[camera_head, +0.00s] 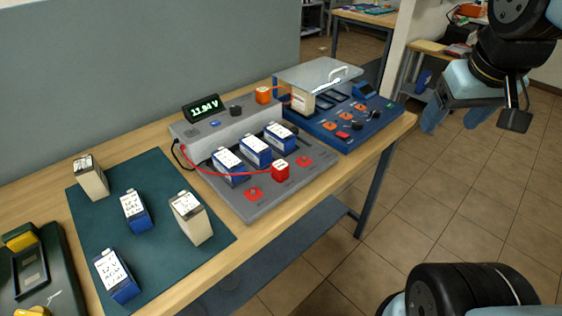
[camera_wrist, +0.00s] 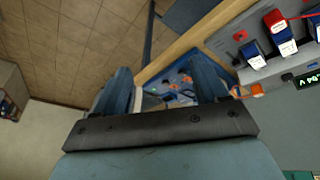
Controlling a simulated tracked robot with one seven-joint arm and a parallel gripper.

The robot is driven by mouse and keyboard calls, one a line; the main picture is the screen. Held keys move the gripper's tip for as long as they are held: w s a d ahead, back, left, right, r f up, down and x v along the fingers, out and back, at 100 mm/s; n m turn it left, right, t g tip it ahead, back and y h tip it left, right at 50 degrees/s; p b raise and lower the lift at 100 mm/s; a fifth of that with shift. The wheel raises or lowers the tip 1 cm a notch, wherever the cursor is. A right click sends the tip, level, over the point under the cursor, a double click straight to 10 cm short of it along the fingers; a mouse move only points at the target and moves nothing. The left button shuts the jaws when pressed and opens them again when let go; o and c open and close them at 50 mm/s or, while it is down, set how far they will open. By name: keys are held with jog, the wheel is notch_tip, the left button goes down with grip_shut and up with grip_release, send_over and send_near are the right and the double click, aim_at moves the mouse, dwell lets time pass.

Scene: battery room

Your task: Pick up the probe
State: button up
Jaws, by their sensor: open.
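A red block-shaped probe (camera_head: 281,171) on a red cable rests at the front of the grey battery tester (camera_head: 262,200), beside a row of blue-and-white batteries. It also shows at the upper right of the wrist view (camera_wrist: 273,18). An orange block (camera_head: 263,95) sits on the tester's raised back; it shows in the wrist view too (camera_wrist: 257,90). My gripper (camera_head: 450,108) is open and empty, in the air over the floor, right of the table and well apart from the probe. Its two blue fingers stand apart in the wrist view (camera_wrist: 163,88).
A blue station (camera_head: 340,137) with a raised clear lid (camera_head: 318,75) stands right of the tester. A teal mat (camera_head: 160,215) with several batteries and a dark tray (camera_head: 65,270) lie left. The wooden table edge (camera_head: 372,150) faces open tiled floor.

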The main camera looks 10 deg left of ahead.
jog(key=w+a+f+n+g+h, duration=0.3)
jog(key=w+a+f+n, duration=0.1)
jog(key=a+n, duration=0.25)
jog(key=n+t+h, duration=0.5)
jog(key=n+t, duration=0.4)
jog(key=n, duration=1.1)
send_near(286, 163)
jog(key=shift+s+a+r+m, duration=0.15)
jog(key=shift+s+a, duration=0.15)
jog(key=shift+a, duration=0.2)
jog(key=shift+s+a+f+m, duration=0.1)
jog(key=shift+s+a, duration=0.15)
jog(key=shift+a, duration=0.2)
jog(key=shift+w, duration=0.1)
jog(key=x, duration=1.3)
jog(key=shift+w+d, duration=0.1)
jog(key=shift+d, duration=0.1)
jog(key=shift+c, duration=0.3)
jog(key=c, duration=1.1)
